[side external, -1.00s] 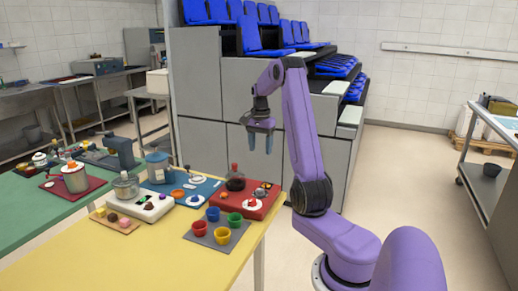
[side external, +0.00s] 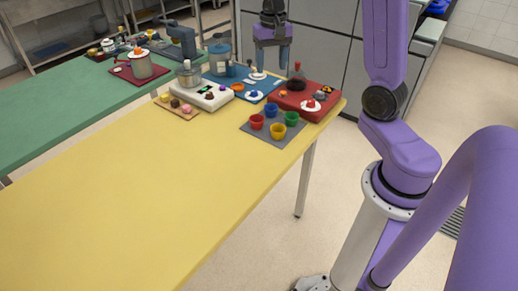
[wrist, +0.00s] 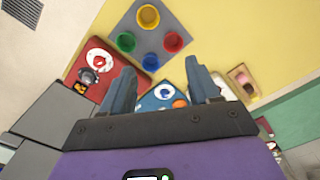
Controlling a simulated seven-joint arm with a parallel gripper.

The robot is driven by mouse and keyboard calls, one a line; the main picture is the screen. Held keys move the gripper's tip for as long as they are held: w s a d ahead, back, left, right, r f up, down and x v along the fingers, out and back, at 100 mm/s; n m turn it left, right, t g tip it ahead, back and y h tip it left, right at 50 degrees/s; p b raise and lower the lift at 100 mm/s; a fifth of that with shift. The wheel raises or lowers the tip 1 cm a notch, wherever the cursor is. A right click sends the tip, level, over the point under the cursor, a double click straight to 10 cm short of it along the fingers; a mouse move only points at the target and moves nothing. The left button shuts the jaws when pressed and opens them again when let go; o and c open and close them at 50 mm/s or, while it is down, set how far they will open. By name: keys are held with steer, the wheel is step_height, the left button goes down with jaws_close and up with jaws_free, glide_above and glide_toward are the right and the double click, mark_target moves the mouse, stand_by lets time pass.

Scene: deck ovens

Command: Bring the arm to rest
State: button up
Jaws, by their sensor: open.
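My gripper (side external: 272,45) hangs fingers down beyond the far edge of the yellow table (side external: 130,205) in the side external view, above table height. In the wrist view my gripper (wrist: 165,88) shows two blue-grey fingers well apart with nothing between them. It is open and empty. My purple arm rises from its base on the floor at the right of the side external view. The upper part of my arm is cut off by the top of the frame.
A grey mat (side external: 258,132) with several coloured cups, a red board (side external: 320,112), a white appliance (side external: 203,98) and a blue mat (side external: 262,93) crowd the table's far end. The table's near part is bare. A green table (side external: 70,118) adjoins at left; grey cabinets (side external: 330,60) stand behind.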

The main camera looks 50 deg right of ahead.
steer(key=s+a+n, duration=0.9)
steer(key=s+a, duration=0.1)
steer(key=a, duration=0.4)
steer(key=s+a+f+n, duration=0.1)
steer(key=s+a+n, duration=0.1)
steer(key=s+n, duration=0.3)
steer(key=s+a+f+n, duration=0.1)
steer(key=s+n, duration=0.4)
steer(key=s, duration=0.6)
steer(key=shift+s+a, duration=0.3)
steer(key=shift+a, duration=0.1)
steer(key=shift+r, duration=0.1)
stand_by(0.8)
